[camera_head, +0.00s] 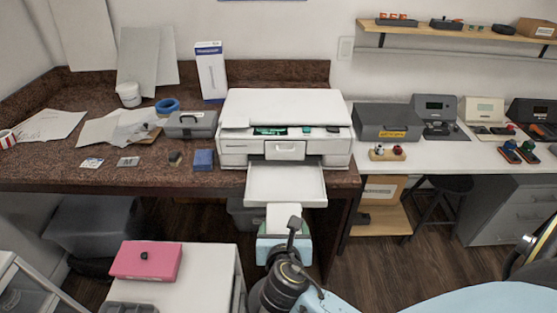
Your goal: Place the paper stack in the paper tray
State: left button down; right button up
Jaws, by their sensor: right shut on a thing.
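The white printer (285,143) stands on the brown counter. Its paper tray (285,184) is pulled out toward me over the counter's front edge and looks empty. The paper stack (281,217) is a small white sheet-like block just in front of the tray's front edge, lower in the picture. My right gripper (292,228) comes up from the bottom and is shut on the paper stack; its fingertips are partly hidden. I cannot tell whether the stack touches the tray. My left gripper is not in view.
A grey case (190,125) and a blue box (203,160) sit left of the printer. A dark grey box (382,122) is at its right on a white bench. A pink box (146,261) lies on a white cabinet (205,266) at the lower left.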

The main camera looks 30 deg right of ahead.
jog(key=shift+r, duration=0.15)
jog(key=shift+w+d, duration=0.25)
send_over(285, 192)
jog(key=shift+w+d, duration=0.1)
jog(key=shift+f+b, duration=0.8)
jog(key=shift+f, duration=1.05)
jog(key=shift+f, duration=0.15)
jog(key=o, duration=1)
jog(key=shift+o, duration=0.3)
